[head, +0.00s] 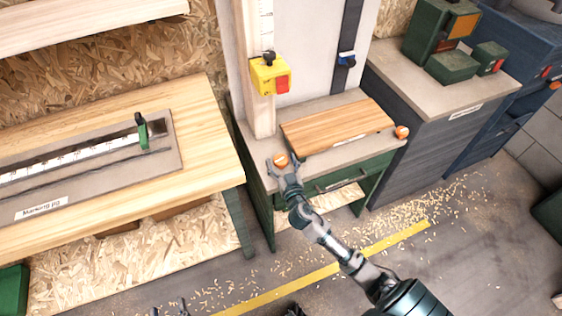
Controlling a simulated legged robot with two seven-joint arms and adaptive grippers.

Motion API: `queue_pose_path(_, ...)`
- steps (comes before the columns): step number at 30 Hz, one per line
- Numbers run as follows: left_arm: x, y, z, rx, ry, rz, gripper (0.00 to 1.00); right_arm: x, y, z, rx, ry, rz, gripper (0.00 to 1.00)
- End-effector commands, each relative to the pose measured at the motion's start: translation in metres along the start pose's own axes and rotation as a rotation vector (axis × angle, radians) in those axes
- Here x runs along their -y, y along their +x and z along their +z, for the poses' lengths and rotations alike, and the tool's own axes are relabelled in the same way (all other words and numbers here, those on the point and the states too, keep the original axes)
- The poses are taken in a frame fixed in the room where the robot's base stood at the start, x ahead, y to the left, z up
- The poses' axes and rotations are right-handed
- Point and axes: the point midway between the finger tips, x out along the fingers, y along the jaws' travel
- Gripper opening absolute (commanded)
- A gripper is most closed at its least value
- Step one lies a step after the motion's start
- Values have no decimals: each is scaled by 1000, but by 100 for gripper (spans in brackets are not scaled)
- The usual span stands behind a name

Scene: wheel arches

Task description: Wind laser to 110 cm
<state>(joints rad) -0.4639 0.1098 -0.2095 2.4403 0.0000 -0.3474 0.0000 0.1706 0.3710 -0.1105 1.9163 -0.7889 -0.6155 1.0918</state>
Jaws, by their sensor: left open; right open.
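A yellow box with a red front, which looks like the laser (266,77), sits on a pale upright post beside a vertical scale (267,22). A black knob (268,57) is on top of it. The scale's numbers are too small to read. An orange knob (281,160) is at the left front of the bench below; another orange knob (402,132) is at its right end. My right gripper (284,162) is open, its fingers around the left knob; contact cannot be told. My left gripper (170,307) is open at the bottom edge, mostly cut off.
A wooden board (338,125) lies on the bench. A blue slider (346,58) is on a dark upright strip. At left, a wooden table (205,130) carries a horizontal scale with a green slider (142,131). Green boxes (450,67) stand on the right cabinet. The floor has wood chips.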

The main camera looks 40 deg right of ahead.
Motion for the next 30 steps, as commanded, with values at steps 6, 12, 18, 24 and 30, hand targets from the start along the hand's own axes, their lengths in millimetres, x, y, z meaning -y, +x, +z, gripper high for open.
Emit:
queue_pose_path(6,0,-2,1,2,2,1,63,1,-12,2,4,3,-1,78)
queue_pose_path(12,0,-2,0,1,1,0,63,0,-54,3,5,4,0,78)
queue_pose_path(18,0,-1,0,1,0,0,63,0,-95,3,4,3,1,78)
queue_pose_path(24,0,-1,0,1,0,0,63,0,-116,2,2,1,0,78)
queue_pose_path(30,0,-1,0,1,0,0,63,0,-119,2,2,0,0,78)
